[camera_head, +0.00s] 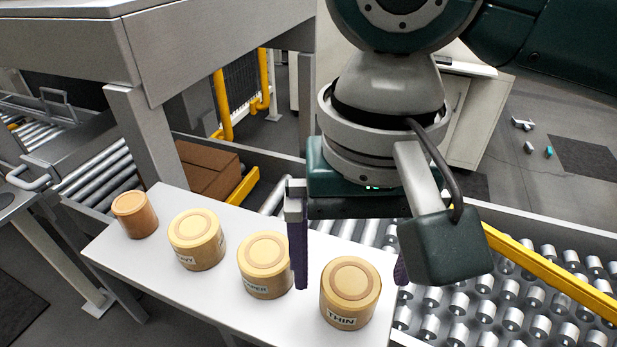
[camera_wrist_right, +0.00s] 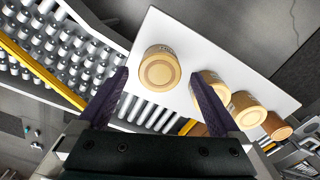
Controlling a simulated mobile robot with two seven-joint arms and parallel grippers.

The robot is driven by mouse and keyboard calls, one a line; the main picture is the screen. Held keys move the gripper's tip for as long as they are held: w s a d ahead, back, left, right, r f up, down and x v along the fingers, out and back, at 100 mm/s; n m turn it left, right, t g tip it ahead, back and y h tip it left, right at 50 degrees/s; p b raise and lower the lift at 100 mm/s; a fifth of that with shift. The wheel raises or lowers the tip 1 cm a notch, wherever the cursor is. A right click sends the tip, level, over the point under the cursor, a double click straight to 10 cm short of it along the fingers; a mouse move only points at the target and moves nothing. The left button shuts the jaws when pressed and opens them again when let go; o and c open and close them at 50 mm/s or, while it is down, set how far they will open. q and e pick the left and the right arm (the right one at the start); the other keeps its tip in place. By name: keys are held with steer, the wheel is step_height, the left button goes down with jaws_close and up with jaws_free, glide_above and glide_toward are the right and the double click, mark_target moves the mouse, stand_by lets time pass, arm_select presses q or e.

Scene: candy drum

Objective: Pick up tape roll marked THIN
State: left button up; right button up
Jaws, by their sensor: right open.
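The tape roll marked THIN (camera_head: 350,293) is a tan cylinder standing upright at the right end of the white table. Its label faces the front. My right gripper (camera_head: 350,270) is open and empty, with one purple finger left of the roll and the other to its right, behind or above it. In the right wrist view the THIN roll (camera_wrist_right: 159,68) lies ahead between the two open fingers (camera_wrist_right: 163,85), apart from both. My left gripper is not in view.
A roll marked PAPER (camera_head: 265,266) stands close beside the left finger. Another labelled roll (camera_head: 196,240) and a plain-looking roll (camera_head: 135,215) stand farther left on the white table (camera_head: 160,285). A roller conveyor (camera_head: 520,290) with a yellow rail and a brown box (camera_head: 205,165) lie behind.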

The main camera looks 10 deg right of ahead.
mark_target(352, 280)
step_height(352, 280, down, 3)
steer(key=shift+f, duration=0.2)
steer(key=shift+c, duration=0.2)
steer(key=c, duration=1.4)
steer(key=shift+r, duration=0.15)
